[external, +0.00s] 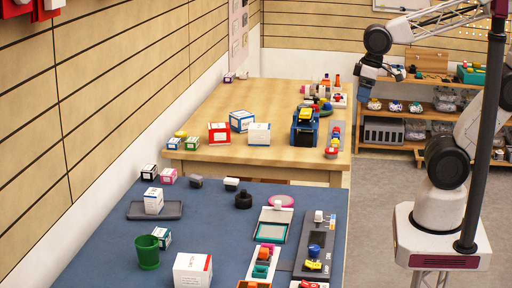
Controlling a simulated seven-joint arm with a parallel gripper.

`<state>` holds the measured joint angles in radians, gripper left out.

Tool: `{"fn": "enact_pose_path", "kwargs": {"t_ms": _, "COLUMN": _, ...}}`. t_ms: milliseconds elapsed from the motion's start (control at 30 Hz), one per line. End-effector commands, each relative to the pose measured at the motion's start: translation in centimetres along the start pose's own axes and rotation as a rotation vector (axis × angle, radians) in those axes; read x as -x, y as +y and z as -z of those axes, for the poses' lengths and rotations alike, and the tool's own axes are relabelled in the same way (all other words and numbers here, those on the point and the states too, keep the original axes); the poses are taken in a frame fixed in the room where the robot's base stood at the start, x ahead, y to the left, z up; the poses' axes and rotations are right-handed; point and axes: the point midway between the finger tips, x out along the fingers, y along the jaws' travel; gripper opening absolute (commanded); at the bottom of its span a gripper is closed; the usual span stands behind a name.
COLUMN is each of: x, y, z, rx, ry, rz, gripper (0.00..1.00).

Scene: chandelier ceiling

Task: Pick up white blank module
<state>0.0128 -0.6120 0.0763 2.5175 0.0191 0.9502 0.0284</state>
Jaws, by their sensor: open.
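No piece can be firmly told as the white blank module at this size. A small white block (318,216) stands at the far end of a dark grey panel (325,232) on the blue table. Another small white-topped piece (231,182) lies farther back on the same table, by a black round knob-like piece (243,200). My gripper (364,102) hangs high at the upper right, well away from both pieces and touching nothing. It is open and looks empty; its fingers are small in the picture.
The blue table (110,240) also holds a green cup (148,252), white boxes, a dark tray (172,211), a teal-framed board (272,233) and coloured pieces. A wooden table (210,105) behind carries boxes and a blue-black device (305,130). A dark pole (487,120) stands at right.

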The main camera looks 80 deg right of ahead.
Motion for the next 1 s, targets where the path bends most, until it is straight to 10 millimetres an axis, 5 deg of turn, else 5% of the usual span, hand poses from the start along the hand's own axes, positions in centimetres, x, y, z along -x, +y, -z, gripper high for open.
{"fn": "enact_pose_path", "kwargs": {"t_ms": 1000, "x": -9.2, "y": -3.9, "z": 14.1, "rx": -0.586, "ry": -0.416, "rz": 0.335, "gripper": 0.79}}
